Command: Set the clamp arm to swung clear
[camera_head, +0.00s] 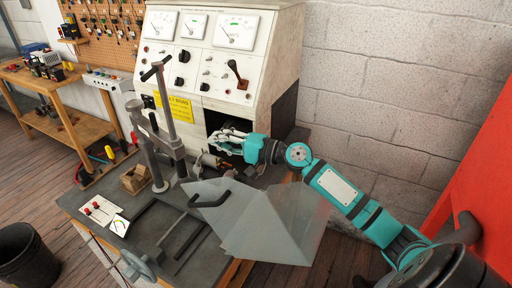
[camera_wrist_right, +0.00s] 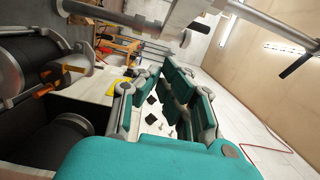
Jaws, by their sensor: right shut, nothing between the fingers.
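A grey metal clamp stand with a tall bar (camera_head: 165,105) and a black T-handle (camera_head: 155,68) rises at the back left of the bench; which part is the clamp arm is hard to tell. My right gripper (camera_head: 222,138) is right of this stand, in front of the test cabinet's dark opening. It is shut and empty, apart from the tall bar. In the right wrist view, my teal fingers (camera_wrist_right: 168,98) fill the middle. A grey metal bar (camera_wrist_right: 265,18) crosses the top there, with a black grip (camera_wrist_right: 296,66) at right. My left gripper is out of view.
A clear guard with a black handle (camera_head: 209,200) stands in front of my right arm. The test cabinet (camera_head: 215,60) is behind. A wooden block (camera_head: 134,178), meter cards (camera_head: 98,210) and a vise (camera_head: 136,266) are on the bench (camera_head: 150,238). Metal parts lie under my gripper.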

